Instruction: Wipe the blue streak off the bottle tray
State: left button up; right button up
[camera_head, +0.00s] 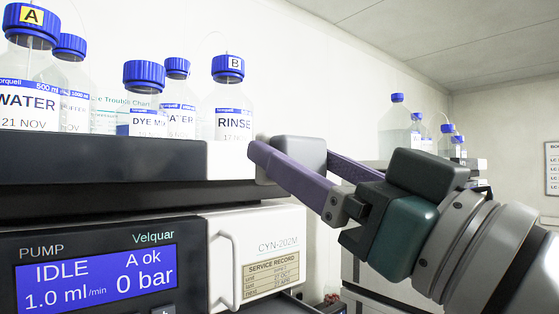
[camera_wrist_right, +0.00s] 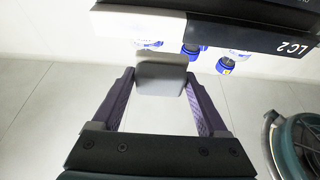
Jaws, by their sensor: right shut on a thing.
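The bottle tray (camera_head: 110,160) is the dark shelf on top of the pump unit, with a white section (camera_head: 230,160) at its right end. It also shows in the right wrist view (camera_wrist_right: 225,32). I see no blue streak on the parts of it in view. My right gripper (camera_head: 293,156) is at the tray's right end, shut on a grey block (camera_head: 309,150). In the right wrist view the block (camera_wrist_right: 161,79) sits between the two purple fingers, close to the tray's white end. I cannot tell whether it touches.
Several blue-capped bottles stand on the tray, including WATER (camera_head: 30,98) and RINSE (camera_head: 235,112). Below is the pump (camera_head: 110,240) with a lit display and a handle (camera_head: 226,268). More bottles (camera_head: 397,130) stand farther back right. Open air lies right of the tray.

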aim_at(238, 151)
jog(key=shift+w+a+b, duration=0.25)
jog(key=shift+w+a, duration=0.4)
jog(key=shift+w, duration=0.2)
jog(key=shift+w+a+b, duration=0.3)
jog(key=shift+w+a, duration=0.3)
jog(key=shift+w, duration=0.3)
jog(key=shift+w+a+b, duration=0.25)
jog(key=shift+w+a, duration=0.4)
jog(key=shift+w, duration=0.2)
jog(key=shift+w+a, duration=0.3)
jog(key=shift+w, duration=0.15)
jog(key=shift+w+a+b, duration=0.3)
jog(key=shift+w+b, duration=0.05)
jog(key=shift+b, duration=0.1)
jog(key=shift+d, duration=0.1)
jog(key=w+d+b, duration=0.2)
jog(key=w+d, duration=0.2)
jog(key=d, duration=0.2)
jog(key=shift+w+d, duration=0.3)
jog(key=shift+w, duration=0.1)
